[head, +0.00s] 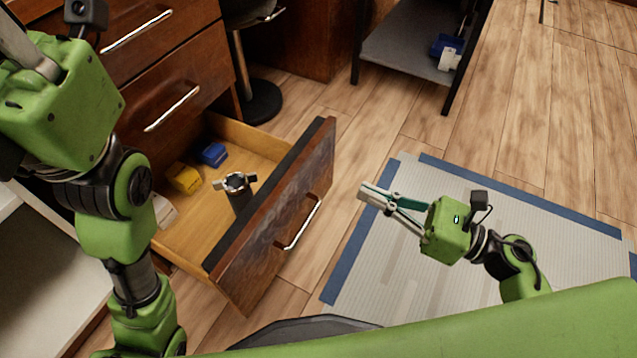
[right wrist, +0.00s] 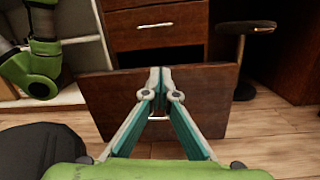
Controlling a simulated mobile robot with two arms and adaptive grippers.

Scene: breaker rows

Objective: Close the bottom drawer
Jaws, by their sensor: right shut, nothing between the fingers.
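The bottom drawer (head: 280,210) is pulled far out of the brown wooden cabinet, with its silver handle (head: 300,223) on the front panel. In the right wrist view the drawer front (right wrist: 205,95) stands straight ahead, its handle partly hidden behind the fingers. My right gripper (head: 367,191) is shut and empty, to the right of the drawer front and apart from it in the head view. It also shows in the right wrist view (right wrist: 159,72), pointing at the panel.
Two closed drawers sit above. A black stool base (head: 260,102) stands beside the cabinet. A grey mat with blue edges (head: 400,262) lies on the floor at right.

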